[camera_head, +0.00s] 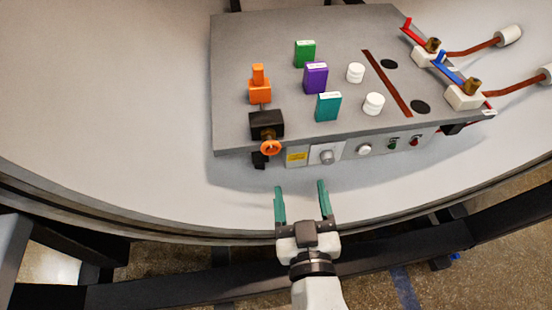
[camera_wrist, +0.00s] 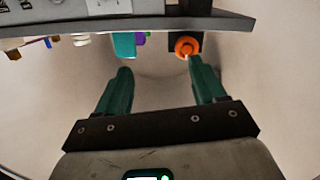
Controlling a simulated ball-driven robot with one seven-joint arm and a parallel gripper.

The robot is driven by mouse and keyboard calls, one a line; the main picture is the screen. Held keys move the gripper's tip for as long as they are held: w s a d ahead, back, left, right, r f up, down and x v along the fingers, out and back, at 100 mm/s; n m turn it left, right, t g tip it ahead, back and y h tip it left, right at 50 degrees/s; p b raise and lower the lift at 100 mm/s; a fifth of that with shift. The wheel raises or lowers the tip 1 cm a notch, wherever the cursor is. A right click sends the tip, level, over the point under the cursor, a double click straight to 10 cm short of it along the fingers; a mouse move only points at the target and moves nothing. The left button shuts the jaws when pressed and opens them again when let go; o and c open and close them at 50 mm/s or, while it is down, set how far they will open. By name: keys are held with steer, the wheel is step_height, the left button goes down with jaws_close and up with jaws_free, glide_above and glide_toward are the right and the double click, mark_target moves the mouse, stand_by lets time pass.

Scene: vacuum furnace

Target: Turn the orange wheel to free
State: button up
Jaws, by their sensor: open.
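The orange wheel (camera_head: 270,147) is a small round handwheel on the front of a black block (camera_head: 266,124) at the front left of the grey panel. In the wrist view the orange wheel (camera_wrist: 187,46) shows near the top, just beyond the tip of the right-hand finger. My gripper (camera_head: 301,186) is open and empty, with green fingers, in front of the panel and to the right of the wheel. In the wrist view my gripper (camera_wrist: 160,80) has nothing between its fingers. An orange clamp piece (camera_head: 259,88) stands behind the black block.
The grey panel (camera_head: 235,50) carries green (camera_head: 305,53), purple (camera_head: 316,77) and teal (camera_head: 328,106) blocks and white round pieces (camera_head: 374,104). Its front edge has a yellow label (camera_head: 297,158), a knob (camera_head: 327,156) and buttons. Red and blue levers stand at the right. The pale surface before the panel is clear.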

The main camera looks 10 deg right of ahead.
mark_target(271, 150)
steer(key=shift+n+t+y, duration=0.4)
steer(key=shift+n+y, duration=0.2)
steer(key=shift+y, duration=0.3)
steer(key=w+a+p, duration=0.1)
steer(key=w, duration=0.2)
steer(key=w+a+p, duration=0.1)
steer(key=w, duration=0.2)
steer(key=w+a+p, duration=0.1)
steer(key=w, duration=0.3)
steer(key=shift+w+a+r, duration=0.1)
steer(key=shift+a+r, duration=0.1)
steer(key=shift+r, duration=0.1)
steer(key=shift+c, duration=0.4)
steer(key=c, duration=1)
